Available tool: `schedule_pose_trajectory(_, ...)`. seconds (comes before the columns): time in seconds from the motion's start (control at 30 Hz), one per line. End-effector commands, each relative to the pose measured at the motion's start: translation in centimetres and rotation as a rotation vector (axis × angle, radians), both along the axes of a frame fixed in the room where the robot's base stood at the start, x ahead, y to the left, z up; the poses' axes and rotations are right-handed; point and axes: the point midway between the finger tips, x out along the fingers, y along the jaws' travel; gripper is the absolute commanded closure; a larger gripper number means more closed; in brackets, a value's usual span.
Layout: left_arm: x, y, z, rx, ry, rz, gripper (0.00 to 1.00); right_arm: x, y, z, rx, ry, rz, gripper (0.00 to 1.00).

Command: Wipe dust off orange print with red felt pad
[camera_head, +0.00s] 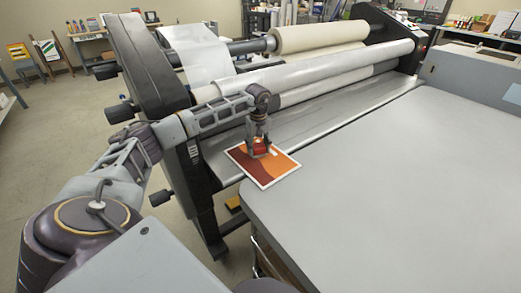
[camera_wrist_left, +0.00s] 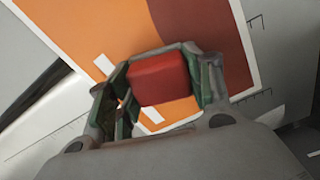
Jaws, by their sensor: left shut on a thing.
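My left gripper (camera_head: 259,149) is above the print and shut on the red felt pad (camera_head: 260,147). In the left wrist view the pad (camera_wrist_left: 160,80) sits between the two fingers (camera_wrist_left: 165,85), over the orange part of the print (camera_wrist_left: 75,30). Pale white patches show on the print beside the pad. I cannot tell whether the pad touches the print. My right gripper is not in view.
The laminator (camera_head: 330,90) with its large rollers stands behind the print. The grey table (camera_head: 390,190) is bare to the right. Shelves and benches line the far walls. Floor is open at the left.

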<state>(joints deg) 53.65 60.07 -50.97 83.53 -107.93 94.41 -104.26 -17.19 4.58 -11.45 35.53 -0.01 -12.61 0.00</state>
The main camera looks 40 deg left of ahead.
Motion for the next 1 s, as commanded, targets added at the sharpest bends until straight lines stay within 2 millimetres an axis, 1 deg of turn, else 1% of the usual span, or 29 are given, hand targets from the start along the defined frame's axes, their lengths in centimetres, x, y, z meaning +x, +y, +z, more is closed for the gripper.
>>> schedule_pose_trajectory(0.1, 0.1, 0.4, 0.0, 0.000, 0.000, 0.000, 0.68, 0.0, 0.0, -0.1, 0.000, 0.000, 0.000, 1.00)
schedule_pose_trajectory(0.57, 0.2, 0.7, 0.1, -0.001, -0.002, 0.000, 0.68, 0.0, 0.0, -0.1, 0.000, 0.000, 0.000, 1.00)
schedule_pose_trajectory(1.0, 0.7, 2.8, -0.2, -0.001, -0.001, 0.001, 0.68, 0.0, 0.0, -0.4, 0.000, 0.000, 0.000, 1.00)
